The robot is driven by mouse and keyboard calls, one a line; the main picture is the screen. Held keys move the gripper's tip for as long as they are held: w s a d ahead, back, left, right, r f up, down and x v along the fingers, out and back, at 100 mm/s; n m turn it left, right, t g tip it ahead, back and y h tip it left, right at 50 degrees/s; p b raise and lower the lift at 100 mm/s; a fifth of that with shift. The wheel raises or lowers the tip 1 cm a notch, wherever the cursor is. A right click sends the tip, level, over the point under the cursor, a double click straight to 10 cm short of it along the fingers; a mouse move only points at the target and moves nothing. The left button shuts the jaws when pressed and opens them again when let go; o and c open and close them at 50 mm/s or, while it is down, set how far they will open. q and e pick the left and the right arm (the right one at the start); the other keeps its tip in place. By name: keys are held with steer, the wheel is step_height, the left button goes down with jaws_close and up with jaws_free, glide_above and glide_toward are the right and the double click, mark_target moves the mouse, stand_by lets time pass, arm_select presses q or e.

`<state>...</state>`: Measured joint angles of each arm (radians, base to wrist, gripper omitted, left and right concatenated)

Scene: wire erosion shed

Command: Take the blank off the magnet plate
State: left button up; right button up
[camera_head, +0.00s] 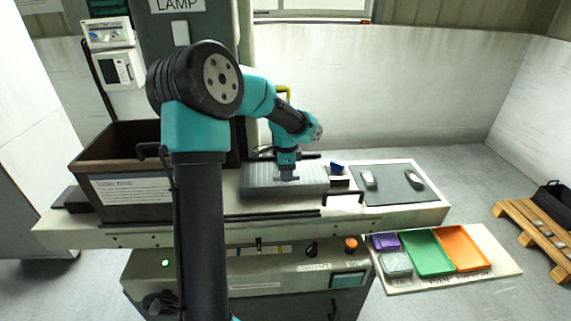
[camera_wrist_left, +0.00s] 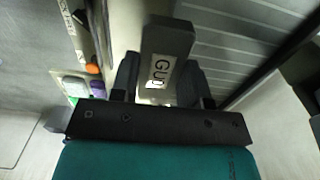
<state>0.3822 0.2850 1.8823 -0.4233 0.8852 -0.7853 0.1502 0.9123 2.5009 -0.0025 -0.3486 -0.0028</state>
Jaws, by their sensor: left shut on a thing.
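The magnet plate (camera_head: 258,183) is a grey ribbed slab on the machine's bench, in the middle of the head view. Its ribs also show at upper right in the wrist view (camera_wrist_left: 245,38). My left gripper (camera_head: 288,172) points down over the plate. In the wrist view the left gripper (camera_wrist_left: 160,84) is shut on a grey block with a white label starting "GU" (camera_wrist_left: 165,40), which I take to be the blank. Whether the block touches the plate is hard to tell. My right gripper is in neither view.
A brown bin (camera_head: 120,150) stands left of the plate. A dark mat (camera_head: 392,190) with two small metal pieces lies to the right. Green (camera_head: 428,253) and orange (camera_head: 462,248) trays sit lower right. A pallet (camera_head: 535,235) stands at far right.

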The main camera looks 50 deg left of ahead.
arm_select(q)
steer(key=s+d, duration=0.4)
steer(key=d, duration=0.1)
steer(key=shift+s+d+r, duration=0.2)
steer(key=shift+s+r, duration=0.15)
stand_by(0.4)
